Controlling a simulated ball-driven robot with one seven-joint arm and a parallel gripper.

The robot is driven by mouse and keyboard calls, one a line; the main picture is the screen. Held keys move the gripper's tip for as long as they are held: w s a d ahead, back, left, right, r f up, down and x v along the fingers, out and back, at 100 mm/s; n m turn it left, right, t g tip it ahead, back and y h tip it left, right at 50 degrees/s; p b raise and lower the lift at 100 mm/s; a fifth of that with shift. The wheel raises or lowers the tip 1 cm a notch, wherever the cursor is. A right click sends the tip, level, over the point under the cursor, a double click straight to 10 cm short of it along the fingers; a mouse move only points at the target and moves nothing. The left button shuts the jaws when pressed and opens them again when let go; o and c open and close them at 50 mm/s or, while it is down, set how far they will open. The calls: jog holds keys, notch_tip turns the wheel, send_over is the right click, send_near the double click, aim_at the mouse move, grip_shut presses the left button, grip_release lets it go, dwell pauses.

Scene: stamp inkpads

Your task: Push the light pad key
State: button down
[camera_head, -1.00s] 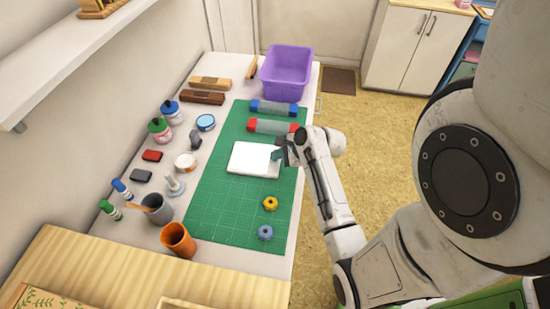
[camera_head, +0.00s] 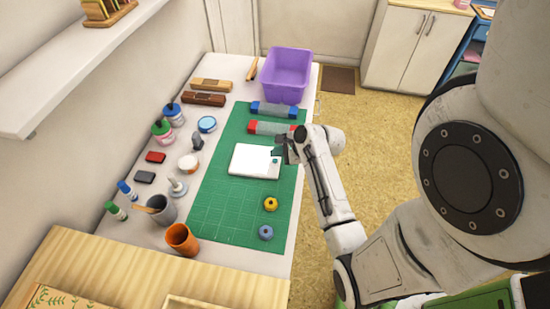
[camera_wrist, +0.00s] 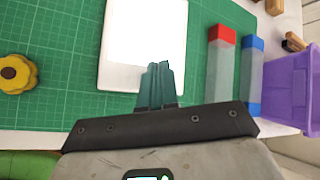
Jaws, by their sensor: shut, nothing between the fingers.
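The light pad (camera_head: 253,160) is a flat white square lying on the green cutting mat (camera_head: 225,205). It also shows in the wrist view (camera_wrist: 140,35), with a bright white panel inside a paler grey border. My gripper (camera_head: 277,154) is at the pad's right edge in the head view. In the wrist view its teal fingers (camera_wrist: 158,72) are together with nothing between them, over the pad's near border. I cannot make out the key; the fingers may hide it. A small teal spot shows on the pad beside the fingertips. I cannot tell whether they touch the pad.
Red-ended (camera_head: 253,127) and blue-ended (camera_head: 257,106) clear bars lie beyond the pad, before a purple bin (camera_head: 286,72). A yellow flower-shaped piece (camera_head: 270,204) and a blue one (camera_head: 265,232) lie on the nearer mat. Jars, inkpads and cups line the left side.

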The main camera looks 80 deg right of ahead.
aim_at(277, 164)
notch_tip(277, 164, up, 5)
jog(key=p, duration=0.4)
jog(key=shift+p, duration=0.35)
jog(key=shift+a, duration=0.1)
